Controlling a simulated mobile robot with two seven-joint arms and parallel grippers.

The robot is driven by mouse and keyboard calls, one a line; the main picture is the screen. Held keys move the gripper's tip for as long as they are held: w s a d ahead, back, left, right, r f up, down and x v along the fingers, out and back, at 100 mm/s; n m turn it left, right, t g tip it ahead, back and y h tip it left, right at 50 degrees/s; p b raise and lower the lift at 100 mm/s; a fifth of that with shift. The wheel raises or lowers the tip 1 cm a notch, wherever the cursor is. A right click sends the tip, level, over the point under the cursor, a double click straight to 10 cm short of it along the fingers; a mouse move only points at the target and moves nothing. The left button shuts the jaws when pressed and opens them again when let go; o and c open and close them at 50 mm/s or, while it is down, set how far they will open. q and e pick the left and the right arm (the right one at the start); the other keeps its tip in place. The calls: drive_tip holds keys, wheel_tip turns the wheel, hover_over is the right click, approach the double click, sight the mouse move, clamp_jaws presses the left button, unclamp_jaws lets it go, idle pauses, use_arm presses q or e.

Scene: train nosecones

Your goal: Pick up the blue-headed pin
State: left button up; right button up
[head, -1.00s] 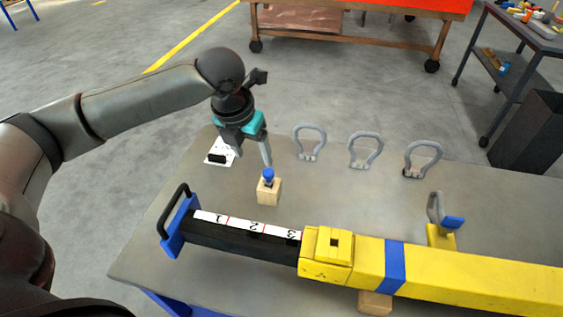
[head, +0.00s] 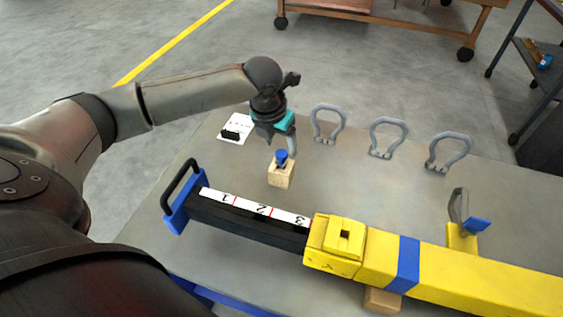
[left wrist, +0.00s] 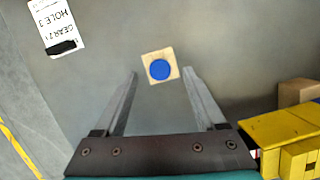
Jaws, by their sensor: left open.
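The blue-headed pin (head: 281,157) stands upright in a small wooden block (head: 281,175) on the grey table. In the left wrist view the round blue head (left wrist: 160,69) is seen from above, centred on the block (left wrist: 147,78). My left gripper (head: 282,147) is open just above and behind the pin. In the left wrist view its two fingers (left wrist: 160,82) stand apart, with the pin just beyond the gap between their tips. Nothing is between the fingers. My right gripper is not in view.
A yellow beam (head: 480,283) with a black numbered section (head: 245,223) crosses the front of the table. Several grey shackles (head: 388,137) stand behind to the right. A white card (head: 235,128) lies at the back left.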

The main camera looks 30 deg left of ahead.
sight(281, 153)
use_arm(q)
drive_tip(key=x, duration=0.2)
drive_tip(key=b+x, duration=0.1)
drive_tip(key=x, duration=0.2)
drive_tip(key=shift+s, duration=0.25)
clamp_jaws()
